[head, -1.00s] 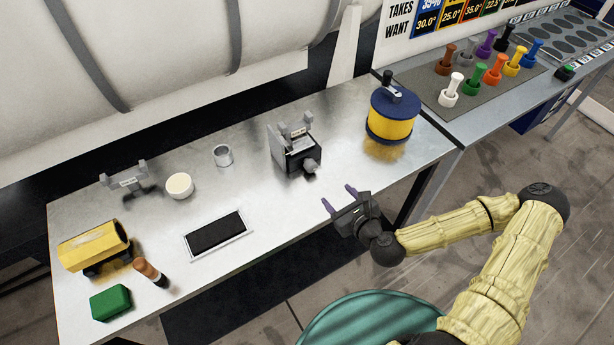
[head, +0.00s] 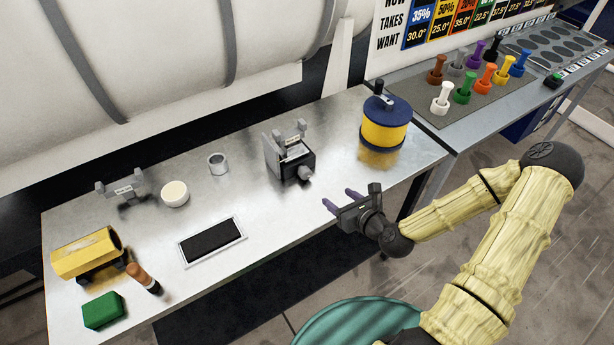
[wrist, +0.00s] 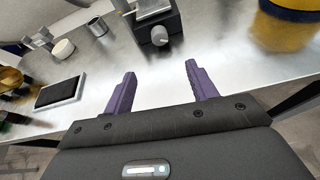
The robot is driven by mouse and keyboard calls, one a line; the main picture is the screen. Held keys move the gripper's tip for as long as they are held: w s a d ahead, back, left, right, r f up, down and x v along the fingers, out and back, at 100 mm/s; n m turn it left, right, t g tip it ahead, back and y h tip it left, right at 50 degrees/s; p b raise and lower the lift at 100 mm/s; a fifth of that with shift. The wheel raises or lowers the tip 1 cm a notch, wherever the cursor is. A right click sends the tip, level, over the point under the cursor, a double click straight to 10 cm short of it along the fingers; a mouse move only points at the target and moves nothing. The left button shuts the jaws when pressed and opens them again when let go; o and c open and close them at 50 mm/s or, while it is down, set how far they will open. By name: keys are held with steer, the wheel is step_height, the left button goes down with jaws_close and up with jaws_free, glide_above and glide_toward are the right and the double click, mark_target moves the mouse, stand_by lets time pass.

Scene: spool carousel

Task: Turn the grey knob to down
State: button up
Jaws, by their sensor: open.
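The grey knob (head: 305,174) sticks out from the front of a small black and grey device (head: 288,156) on the metal table. In the wrist view the knob (wrist: 159,36) is ahead of my gripper, between the lines of the two fingers and beyond their tips. My gripper (head: 340,201) is at the table's front edge, to the right of and nearer than the device. Its two purple fingers (wrist: 158,76) are apart, with nothing between them. They do not touch the knob. I cannot tell which way the knob points.
A yellow and blue canister (head: 385,125) stands right of the device. A black-topped pad (head: 212,240), a metal ring (head: 217,163), a white bowl (head: 175,193), a yellow cylinder unit (head: 87,253) and a green block (head: 103,310) lie to the left. The table between gripper and device is clear.

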mark_target(308, 175)
steer(key=shift+f, duration=0.1)
steer(key=w+b, duration=0.1)
steer(key=b, duration=0.1)
steer(key=shift+a+f+b, duration=0.3)
steer(key=shift+f, duration=0.05)
steer(key=b+x, duration=0.1)
steer(key=b, duration=0.2)
steer(key=shift+w+a+f, duration=0.15)
steer(key=shift+w+a, duration=0.1)
steer(key=shift+a, duration=0.05)
steer(key=b+x, duration=0.1)
steer(key=x, duration=0.3)
steer(key=b+x, duration=0.2)
steer(key=x, duration=0.3)
steer(key=b+x, duration=0.2)
steer(key=x, duration=0.3)
steer(key=shift+w+a+r, duration=0.15)
steer(key=shift+a+r, duration=0.05)
steer(key=c, duration=1)
